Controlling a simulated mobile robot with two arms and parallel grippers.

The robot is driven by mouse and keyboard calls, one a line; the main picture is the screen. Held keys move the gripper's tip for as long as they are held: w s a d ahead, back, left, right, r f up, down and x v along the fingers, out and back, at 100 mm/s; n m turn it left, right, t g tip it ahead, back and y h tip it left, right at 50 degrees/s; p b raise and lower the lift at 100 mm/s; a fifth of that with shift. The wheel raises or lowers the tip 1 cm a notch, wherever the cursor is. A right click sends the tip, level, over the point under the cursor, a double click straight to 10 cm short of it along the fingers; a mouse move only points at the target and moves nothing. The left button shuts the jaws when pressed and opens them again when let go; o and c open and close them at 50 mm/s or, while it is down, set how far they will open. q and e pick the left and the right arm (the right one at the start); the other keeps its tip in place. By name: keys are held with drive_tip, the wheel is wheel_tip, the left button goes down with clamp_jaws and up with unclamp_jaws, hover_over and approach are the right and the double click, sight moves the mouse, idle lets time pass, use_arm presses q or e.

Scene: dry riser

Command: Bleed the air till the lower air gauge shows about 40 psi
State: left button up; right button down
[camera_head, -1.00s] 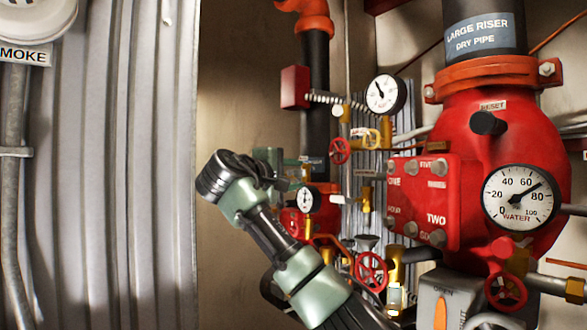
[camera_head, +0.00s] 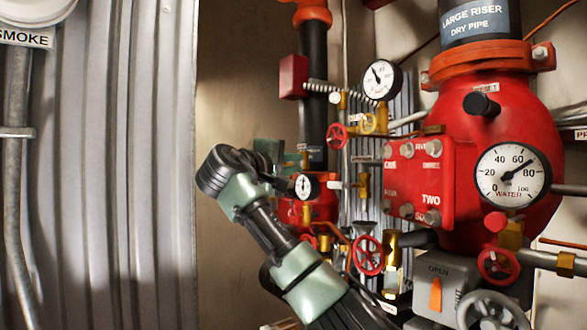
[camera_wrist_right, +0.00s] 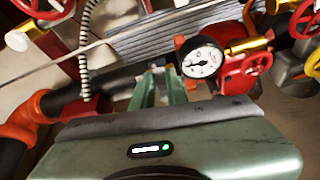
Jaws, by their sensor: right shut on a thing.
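The lower air gauge (camera_head: 305,187) is a small white dial with a black rim, left of the big red valve body. It shows larger in the wrist view (camera_wrist_right: 202,60), but its figures are too small to read surely. My right gripper (camera_head: 278,153) reaches in from below, just left of and above this gauge. In the wrist view its green fingers (camera_wrist_right: 158,82) are shut on a small fitting (camera_wrist_right: 157,68) by the dark pipe, beside the gauge. The fitting is mostly hidden by the fingers. My left gripper is out of view.
An upper gauge (camera_head: 382,79) and a large water gauge (camera_head: 513,175), near 70, are at the right. Red handwheels (camera_head: 367,255), a red box (camera_head: 294,77) and brass fittings crowd around the arm. Corrugated wall (camera_head: 110,180) at the left is clear.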

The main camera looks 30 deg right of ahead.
drive_tip(key=m, duration=0.1)
drive_tip(key=m+h+b, duration=0.1)
drive_tip(key=m, duration=0.1)
drive_tip(key=f+m+b, duration=0.1)
drive_tip(key=shift+w+f+h, duration=0.1)
drive_tip(key=shift+w+h, duration=0.15)
drive_tip(key=shift+h, duration=0.15)
drive_tip(key=shift+m, duration=0.4)
drive_tip(key=c, duration=1.4)
unclamp_jaws()
drive_tip(key=shift+w, duration=0.1)
drive_tip(key=shift+w+f, duration=0.15)
drive_tip(key=shift+f, duration=0.05)
drive_tip(key=shift+a+b, duration=0.1)
drive_tip(key=shift+b, duration=0.2)
